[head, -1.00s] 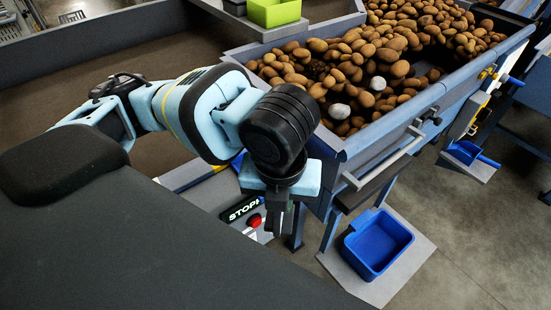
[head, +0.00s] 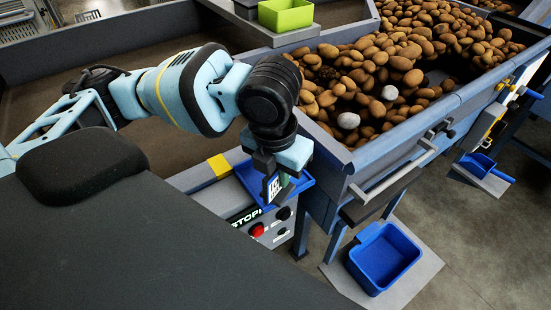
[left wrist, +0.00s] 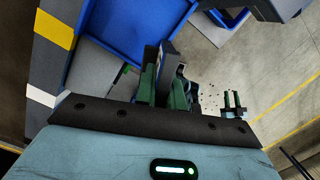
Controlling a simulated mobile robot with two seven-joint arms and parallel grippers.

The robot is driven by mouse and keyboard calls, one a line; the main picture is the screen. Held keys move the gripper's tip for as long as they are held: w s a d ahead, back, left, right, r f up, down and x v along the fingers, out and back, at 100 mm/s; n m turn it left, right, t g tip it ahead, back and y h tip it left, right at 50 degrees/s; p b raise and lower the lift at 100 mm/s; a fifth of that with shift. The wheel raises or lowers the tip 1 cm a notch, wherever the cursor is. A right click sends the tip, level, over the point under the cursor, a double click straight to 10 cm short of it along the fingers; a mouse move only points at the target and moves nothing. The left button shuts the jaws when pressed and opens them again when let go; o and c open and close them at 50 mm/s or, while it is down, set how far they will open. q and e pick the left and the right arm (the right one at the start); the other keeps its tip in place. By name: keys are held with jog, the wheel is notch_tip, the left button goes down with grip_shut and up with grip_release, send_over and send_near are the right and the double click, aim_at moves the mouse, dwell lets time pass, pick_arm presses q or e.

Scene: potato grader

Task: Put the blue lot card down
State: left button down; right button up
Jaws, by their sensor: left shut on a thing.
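My left gripper (head: 280,186) is shut on the blue lot card (head: 273,187), whose white printed label faces the head camera. The card stands on edge between the fingers, over or in front of a blue tray (head: 304,184) on top of the control box. In the left wrist view the card (left wrist: 167,62) shows edge-on as a dark plate between the green-padded fingers, beside the blue tray (left wrist: 125,25). I cannot tell whether card and tray touch. My right gripper (left wrist: 233,101) appears small in the left wrist view, its two fingers apart.
The control box carries a STOP sign (head: 245,216) and a red button (head: 257,230) just below the gripper. A hopper wall (head: 345,165) with potatoes rises to the right. A blue bin (head: 383,259) stands low on a grey plate. A green bin (head: 286,13) is at the back.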

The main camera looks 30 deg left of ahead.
pick_arm(q)
jog(key=w+a, duration=0.4)
jog(key=w, duration=0.1)
jog(key=shift+w+a+f, duration=0.1)
jog(key=shift+a+f, duration=0.1)
jog(key=shift+f, duration=0.1)
jog(key=f, duration=0.3)
jog(key=shift+w+a, duration=0.2)
jog(key=shift+a, duration=0.05)
jog(key=shift+f, duration=0.3)
jog(key=shift+f, duration=0.1)
jog(key=c, duration=1.5)
grip_release()
